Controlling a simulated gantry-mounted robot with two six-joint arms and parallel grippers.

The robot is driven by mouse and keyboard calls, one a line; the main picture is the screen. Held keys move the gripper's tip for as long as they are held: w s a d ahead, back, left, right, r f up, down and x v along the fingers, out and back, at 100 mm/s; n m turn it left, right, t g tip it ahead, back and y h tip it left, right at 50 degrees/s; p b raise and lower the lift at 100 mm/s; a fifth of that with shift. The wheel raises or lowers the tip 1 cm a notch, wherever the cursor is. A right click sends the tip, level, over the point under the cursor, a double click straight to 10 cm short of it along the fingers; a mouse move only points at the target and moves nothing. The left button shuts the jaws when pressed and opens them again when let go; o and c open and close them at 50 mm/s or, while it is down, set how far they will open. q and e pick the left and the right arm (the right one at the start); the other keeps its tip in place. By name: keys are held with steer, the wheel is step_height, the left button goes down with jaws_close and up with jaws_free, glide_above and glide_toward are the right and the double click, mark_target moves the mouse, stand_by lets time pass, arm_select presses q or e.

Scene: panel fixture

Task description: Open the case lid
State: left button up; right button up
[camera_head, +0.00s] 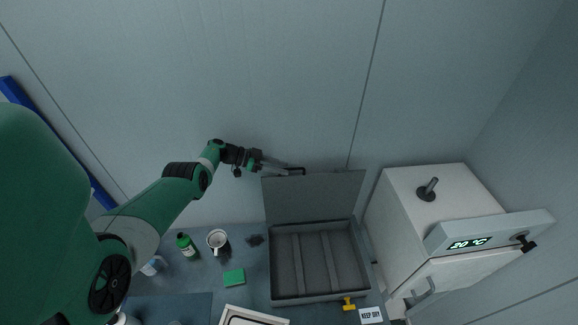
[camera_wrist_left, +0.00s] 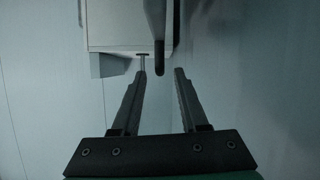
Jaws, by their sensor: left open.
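The grey case (camera_head: 320,297) stands on the bench right of centre, its inside split by dividers and empty. Its lid (camera_head: 314,196) stands raised at the back, roughly upright. My left gripper (camera_head: 290,169) is at the lid's upper left edge, at about the height of its top; whether it touches the lid cannot be told. In the left wrist view the two fingers (camera_wrist_left: 160,88) are apart, with nothing clamped between them. A dark narrow shape (camera_wrist_left: 158,35), perhaps the lid seen edge-on, ends near the fingertips. My right gripper is not in view.
A white cabinet (camera_head: 405,215) with a display stands right of the case. Left of the case are a mug (camera_head: 217,240), a green bottle (camera_head: 186,246) and a green block (camera_head: 234,277). A yellow piece (camera_head: 348,303) and a "KEEP DRY" card (camera_head: 371,315) lie in front. The wall is close behind.

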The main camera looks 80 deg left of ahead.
arm_select(q)
steer(key=p+v, duration=0.2)
steer(key=v, duration=0.5)
steer(key=shift+s+r, duration=0.15)
steer(key=shift+s, duration=0.2)
